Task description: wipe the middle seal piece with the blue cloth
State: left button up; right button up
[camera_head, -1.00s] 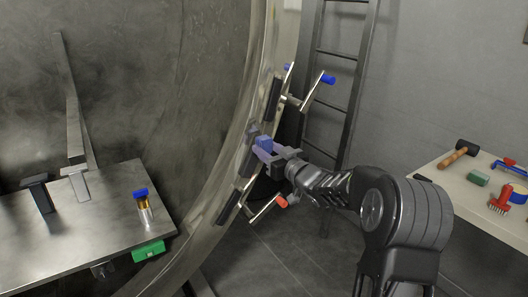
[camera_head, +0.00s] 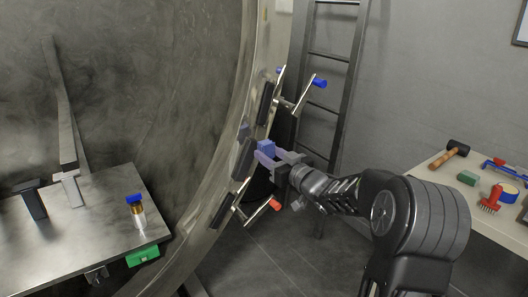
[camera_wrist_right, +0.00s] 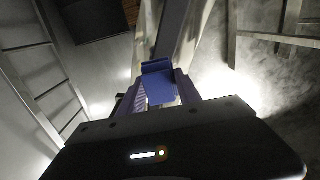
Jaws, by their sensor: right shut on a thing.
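The blue cloth (camera_head: 266,147) is a small folded block in the fingers of my right gripper (camera_head: 267,156). The gripper is shut on it beside the rim of the big round opening. The middle seal piece (camera_head: 243,158) is a dark pad on that rim, just left of the cloth. Whether they touch I cannot tell. Other dark seal pieces sit above (camera_head: 265,103) and below (camera_head: 222,210). In the right wrist view the cloth (camera_wrist_right: 158,84) stands between the fingertips and hides part of what lies beyond. My left gripper is not in view.
Handles with blue (camera_head: 319,83) and red (camera_head: 275,204) grips stick out from the rim above and below my gripper. A ladder (camera_head: 340,105) leans behind. A tool table (camera_head: 430,171) stands right; a metal table (camera_head: 95,235) with a blue-capped bottle (camera_head: 136,209) stands left.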

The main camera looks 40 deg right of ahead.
jog(key=shift+s, duration=1.05)
jog(key=shift+s+a, duration=0.1)
jog(key=shift+s, duration=1.4)
